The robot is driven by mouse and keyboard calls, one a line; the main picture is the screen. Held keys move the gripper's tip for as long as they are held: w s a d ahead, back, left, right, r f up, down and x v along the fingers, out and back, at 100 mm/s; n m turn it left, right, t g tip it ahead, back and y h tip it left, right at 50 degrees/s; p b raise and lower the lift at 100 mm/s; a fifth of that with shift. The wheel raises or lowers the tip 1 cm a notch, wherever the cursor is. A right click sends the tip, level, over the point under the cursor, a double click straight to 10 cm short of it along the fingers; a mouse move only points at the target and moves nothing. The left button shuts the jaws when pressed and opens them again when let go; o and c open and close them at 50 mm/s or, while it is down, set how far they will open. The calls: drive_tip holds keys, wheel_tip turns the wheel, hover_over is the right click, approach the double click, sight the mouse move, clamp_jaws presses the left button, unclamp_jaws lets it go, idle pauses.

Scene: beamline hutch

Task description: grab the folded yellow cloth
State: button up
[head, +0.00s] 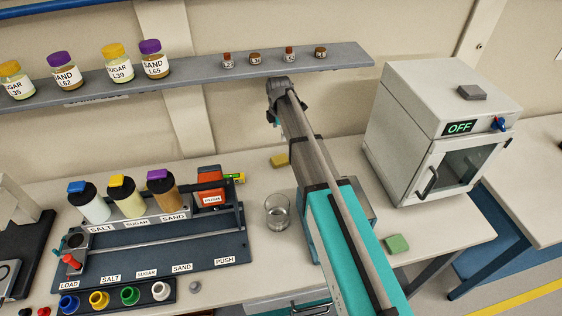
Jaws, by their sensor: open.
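My gripper (272,119) is at the far end of my outstretched arm, above and beyond the cloth in the picture and just below the shelf edge. It looks apart from the cloth. It is small and partly hidden by the arm. I see nothing held in it.
A shelf (212,71) with several jars runs above the bench. A dispenser rack (150,250) stands left, an empty glass beaker (278,212) in front of the cloth. Right of my arm are a white oven (405,115) marked OFF and a green block (397,244).

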drive_tip(key=shift+f, duration=0.1)
drive_tip(key=b, duration=0.9)
hover_over(280, 159)
wheel_tip(280, 159, down, 8)
drive_tip(key=shift+a+f, duration=0.15)
drive_tip(key=shift+f, duration=0.05)
drive_tip(key=shift+f, duration=0.1)
drive_tip(key=shift+f+b, duration=2.45)
drive_tip(key=shift+f, duration=0.05)
drive_tip(key=c, duration=0.7)
